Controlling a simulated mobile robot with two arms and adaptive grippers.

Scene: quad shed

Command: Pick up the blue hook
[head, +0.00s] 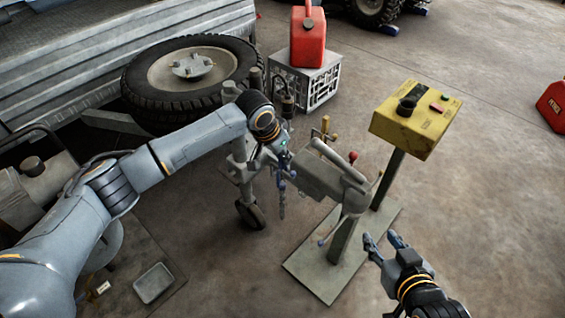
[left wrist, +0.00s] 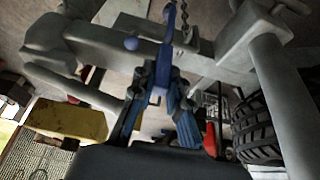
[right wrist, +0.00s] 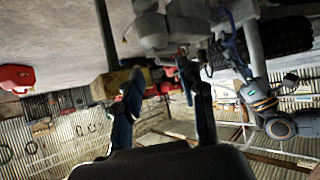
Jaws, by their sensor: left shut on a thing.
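The blue hook (left wrist: 165,55) stands between the fingers of my left gripper (left wrist: 160,95) in the left wrist view, and the fingers are shut on it. In the head view my left gripper (head: 285,170) is at the grey metal frame, and it partly hides the hook. A chain (left wrist: 184,18) hangs close to the hook in the left wrist view. My right gripper (head: 384,242) is open and empty at the lower right, its fingers apart in the right wrist view (right wrist: 166,105).
The grey metal frame (head: 335,180) stands close to my left gripper. A yellow control box (head: 415,120) on a post is to its right. A tyre (head: 190,75), a crate (head: 305,85) with a red can (head: 307,40) are behind.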

